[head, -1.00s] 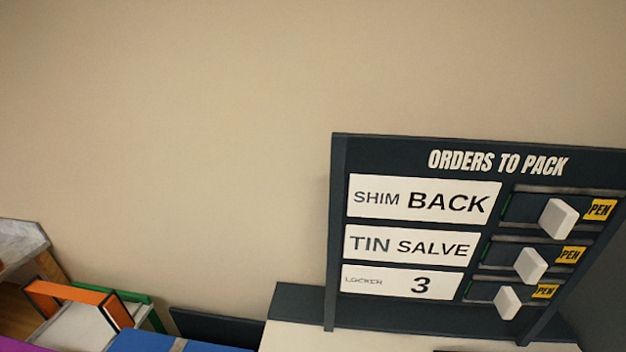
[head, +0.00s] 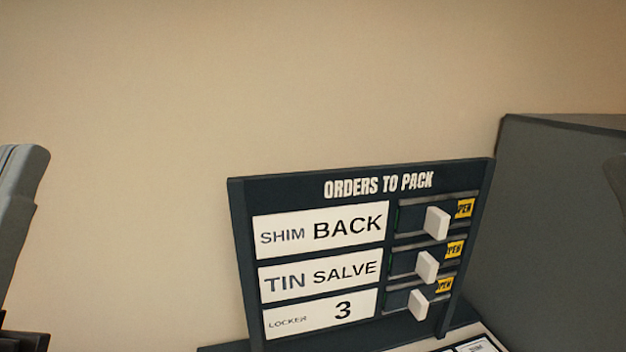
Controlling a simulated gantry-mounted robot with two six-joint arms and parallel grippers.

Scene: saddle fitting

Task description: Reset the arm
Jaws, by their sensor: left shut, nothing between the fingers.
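My left gripper (head: 22,180) shows at the left edge, grey and partly cut off by the frame. It is shut and empty, apart from the board, with only bare wall behind it. The dark "ORDERS TO PACK" board (head: 378,184) stands upright right of centre. Its white cards read "SHIM BACK" (head: 320,230), "TIN SALVE" (head: 320,278) and "LOCKER 3" (head: 320,314). Each row has a white sliding knob, at the top (head: 437,223), middle (head: 427,267) and bottom (head: 418,304), beside a partly covered yellow tag. My right gripper cannot be made out.
A large dark grey panel or cabinet (head: 550,220) stands right of the board. A white printed card (head: 478,346) shows at the bottom edge. The beige wall (head: 300,80) behind is bare. A grey sliver at the right edge is unclear.

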